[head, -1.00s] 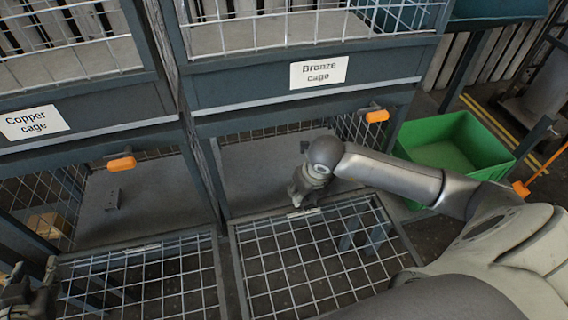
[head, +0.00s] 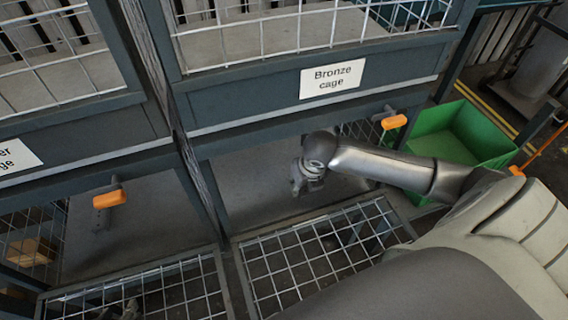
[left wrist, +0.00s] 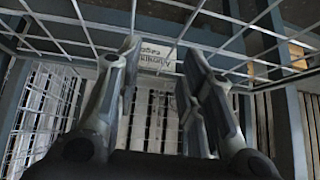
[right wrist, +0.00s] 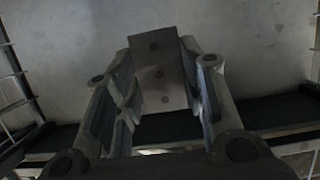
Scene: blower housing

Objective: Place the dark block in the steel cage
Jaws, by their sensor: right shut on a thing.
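My right gripper (head: 308,180) is inside the lower compartment under the "Bronze cage" label (head: 332,78), above its grey floor. In the right wrist view my right gripper (right wrist: 165,85) is shut on a dark grey-brown block (right wrist: 160,65) with several round spots on its face. The block is hidden in the head view. My left gripper (head: 125,310) is low at the left, over the left mesh door, small and dark. In the left wrist view my left gripper (left wrist: 162,60) has its fingers apart with nothing between them. No label reading steel shows.
Lowered mesh doors (head: 310,252) lie in front of the compartments. Posts separate the bays. The left bay's label (head: 15,157) is cut off.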

